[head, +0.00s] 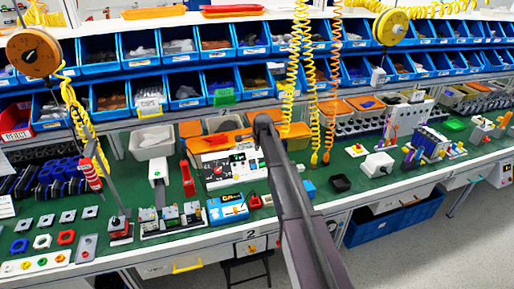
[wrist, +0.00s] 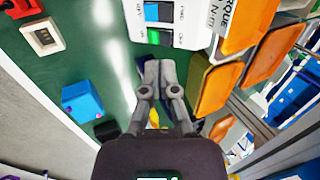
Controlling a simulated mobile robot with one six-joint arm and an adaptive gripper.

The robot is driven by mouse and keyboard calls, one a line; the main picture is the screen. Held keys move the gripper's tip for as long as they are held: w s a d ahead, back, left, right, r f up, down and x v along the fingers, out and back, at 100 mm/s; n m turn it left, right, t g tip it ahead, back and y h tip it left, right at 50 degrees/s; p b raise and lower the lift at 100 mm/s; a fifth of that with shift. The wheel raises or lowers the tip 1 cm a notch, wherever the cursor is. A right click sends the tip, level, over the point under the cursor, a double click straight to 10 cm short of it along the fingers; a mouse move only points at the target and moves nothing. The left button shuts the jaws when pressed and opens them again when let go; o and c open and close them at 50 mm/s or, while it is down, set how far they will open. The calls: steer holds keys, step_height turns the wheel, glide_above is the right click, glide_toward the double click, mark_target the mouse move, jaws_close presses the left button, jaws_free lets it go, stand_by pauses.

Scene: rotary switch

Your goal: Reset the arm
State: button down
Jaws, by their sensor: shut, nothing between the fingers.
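My gripper (wrist: 160,66) shows in the wrist view with its two grey fingers together and nothing between them. Its tips point at the green bench top, just below a white panel (wrist: 178,22) with a blue and a green rocker switch. I cannot tell whether the tips touch the panel. In the head view my arm reaches up from the bottom edge to the bench, and the gripper is hidden behind it. A white control box (head: 232,172) with small buttons stands left of the arm there. I cannot make out a rotary switch for certain.
A blue block (wrist: 82,101) lies left of the fingers in the wrist view, with orange bins (wrist: 215,85) to the right. In the head view, coiled yellow hoses (head: 297,60) hang near the arm. A white box with a knob (head: 378,164) stands to the right.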

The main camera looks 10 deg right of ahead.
stand_by(0.4)
steer(key=s+n+g, duration=0.2)
steer(key=s+n, duration=0.6)
steer(key=s, duration=1.2)
steer(key=s+d+f+n+g, duration=0.1)
steer(key=s+n+g, duration=0.2)
steer(key=s+n, duration=0.5)
steer(key=s, duration=1.2)
steer(key=shift+s+f+h, duration=0.25)
steer(key=shift+s+h, duration=0.05)
